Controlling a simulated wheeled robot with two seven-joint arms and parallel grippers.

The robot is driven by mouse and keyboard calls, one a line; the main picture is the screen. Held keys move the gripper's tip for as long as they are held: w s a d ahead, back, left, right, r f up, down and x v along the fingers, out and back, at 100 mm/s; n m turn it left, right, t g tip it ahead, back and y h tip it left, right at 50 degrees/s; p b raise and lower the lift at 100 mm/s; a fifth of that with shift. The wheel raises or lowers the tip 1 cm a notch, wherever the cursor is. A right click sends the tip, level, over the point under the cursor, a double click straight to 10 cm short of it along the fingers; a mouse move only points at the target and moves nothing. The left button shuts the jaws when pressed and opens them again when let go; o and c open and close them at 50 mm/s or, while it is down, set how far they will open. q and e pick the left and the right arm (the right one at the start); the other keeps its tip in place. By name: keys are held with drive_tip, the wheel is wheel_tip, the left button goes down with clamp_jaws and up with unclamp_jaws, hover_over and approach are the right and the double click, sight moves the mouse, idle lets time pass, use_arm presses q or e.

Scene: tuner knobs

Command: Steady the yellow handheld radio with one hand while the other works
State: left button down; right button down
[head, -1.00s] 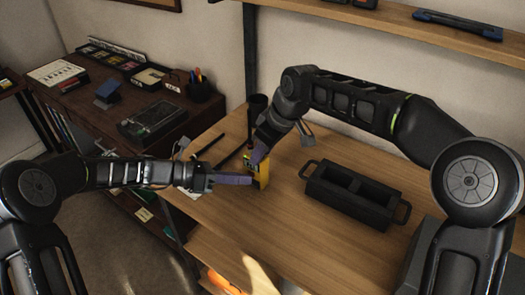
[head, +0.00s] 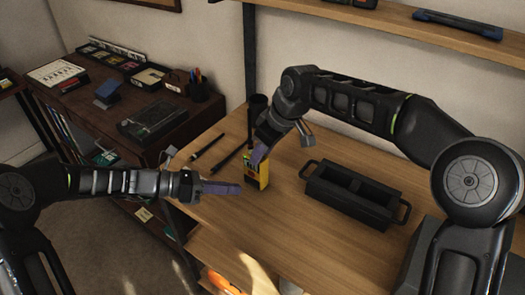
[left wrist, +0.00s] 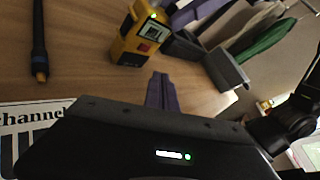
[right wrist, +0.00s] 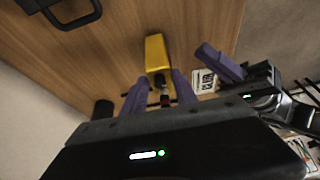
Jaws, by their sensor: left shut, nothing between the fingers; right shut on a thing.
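The yellow handheld radio (head: 262,175) stands upright on the wooden table (head: 300,230). In the left wrist view the radio (left wrist: 138,38) shows a small screen, a red button and a green light on top. My right gripper (head: 258,155) reaches down from behind and is shut on the radio's upper part. In the right wrist view the radio (right wrist: 156,52) lies between and beyond its purple fingers (right wrist: 155,88). My left gripper (head: 238,189) is shut and empty, a short gap left of the radio. Its purple fingers (left wrist: 162,90) show pressed together.
A black two-compartment tray (head: 340,205) with end handles sits right of the radio. Dark pen-like tools (head: 208,146) lie at back left. A printed card (left wrist: 30,120) lies near my left gripper. The front of the table is clear.

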use_arm(q)
drive_tip(key=shift+s+a, duration=1.05)
drive_tip(key=shift+s, duration=0.25)
use_arm(e)
drive_tip(key=c, duration=0.9)
unclamp_jaws()
drive_tip(key=v, duration=1.2)
